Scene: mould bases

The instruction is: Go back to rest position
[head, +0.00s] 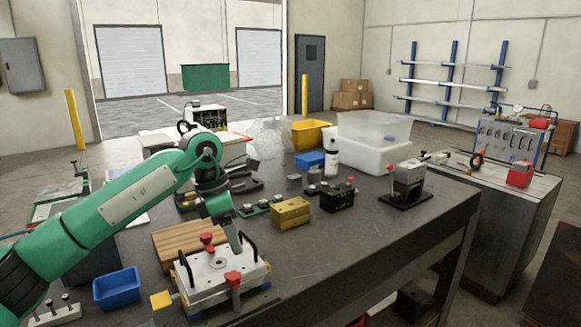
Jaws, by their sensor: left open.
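My left arm comes in from the left in the head view, green with dark joints. My left gripper (237,240) hangs down over the far side of a silver mould base (215,274) with red knobs and black handles. The jaws are open, and I see nothing held between them. Whether the fingertips touch the mould base is hard to tell. The mould base sits near the front edge of the dark table (345,255). My right gripper is not in view.
A wooden board (185,243) and a blue bin (117,287) lie left of the mould base. Yellow (291,213) and black (338,196) blocks stand behind it to the right. A clear tub (375,128) is at the back. The table's right front area is clear.

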